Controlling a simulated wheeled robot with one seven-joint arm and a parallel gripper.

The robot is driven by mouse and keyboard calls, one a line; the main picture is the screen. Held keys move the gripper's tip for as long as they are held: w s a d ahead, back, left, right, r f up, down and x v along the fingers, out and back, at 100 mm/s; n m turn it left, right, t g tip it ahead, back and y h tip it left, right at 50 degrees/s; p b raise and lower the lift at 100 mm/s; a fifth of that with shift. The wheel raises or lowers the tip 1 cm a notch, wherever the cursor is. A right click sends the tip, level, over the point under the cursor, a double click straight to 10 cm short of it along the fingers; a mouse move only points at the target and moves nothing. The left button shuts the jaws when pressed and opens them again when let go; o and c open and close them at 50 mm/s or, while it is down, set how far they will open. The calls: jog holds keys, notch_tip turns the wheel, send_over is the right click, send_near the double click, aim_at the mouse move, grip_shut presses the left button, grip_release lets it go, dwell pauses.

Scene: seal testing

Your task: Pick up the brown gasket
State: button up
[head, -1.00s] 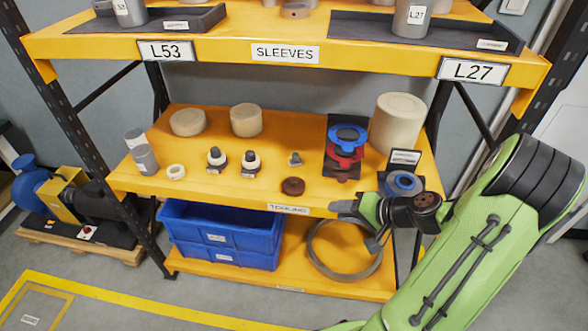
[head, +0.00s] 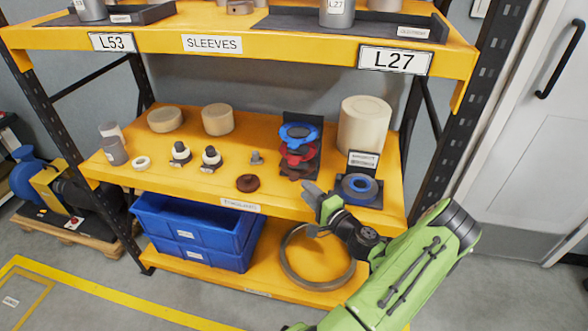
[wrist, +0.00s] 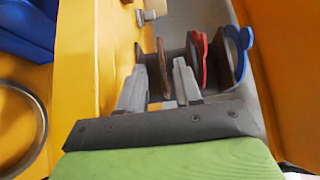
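The brown gasket (head: 293,173) is the lowest of a stack of gaskets on a dark stand on the middle shelf. A red gasket (head: 298,153) and a blue gasket (head: 298,134) sit above it. My gripper (head: 312,190) is just in front of the stack, at its lower right. In the wrist view, my gripper (wrist: 161,68) is open, with one finger on either side of the brown gasket's line (wrist: 163,60). The red gasket (wrist: 201,55) and blue gasket (wrist: 239,48) are to the right. Contact cannot be told.
A separate dark brown round part (head: 247,183) lies on the shelf left of the stack. A blue ring on a dark base (head: 360,187) stands close to the right of my gripper. A large beige cylinder (head: 363,125) stands behind. The upper shelf (head: 250,58) overhangs.

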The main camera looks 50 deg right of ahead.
jog(key=b+x, duration=0.1)
jog(key=x, duration=0.8)
jog(key=shift+w+r, duration=0.1)
jog(key=shift+w, duration=0.2)
grip_shut()
